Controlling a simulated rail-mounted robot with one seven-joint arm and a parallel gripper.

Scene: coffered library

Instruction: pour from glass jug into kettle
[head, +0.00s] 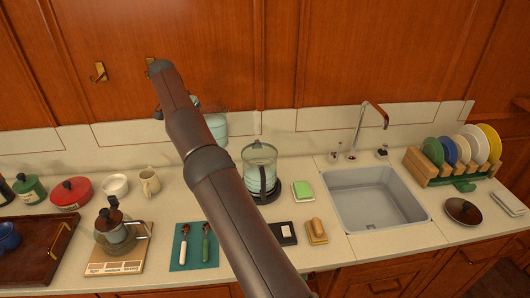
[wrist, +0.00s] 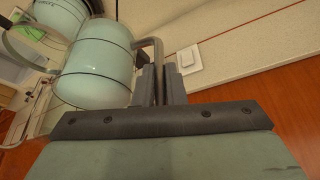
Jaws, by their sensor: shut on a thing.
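My gripper (wrist: 163,85) is shut on the grey handle of the glass jug (wrist: 92,62), which looks pale blue-green with thin dark lines. In the head view the jug (head: 216,127) shows just right of my arm, near the back wall and raised off the counter. My arm hides part of it and the gripper. The kettle (head: 260,168) is clear glass with a dark handle and a dark base, and holds pale blue-green content. It stands on the counter to the right of and below the jug in the picture. I see no stream between them.
A green sponge (head: 303,189) lies right of the kettle, before the sink (head: 375,199) and tall faucet (head: 370,117). A glass coffee pot (head: 117,237) stands on a board at left. A plate rack (head: 455,168) is at far right. A wall switch (wrist: 188,59) is near the gripper.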

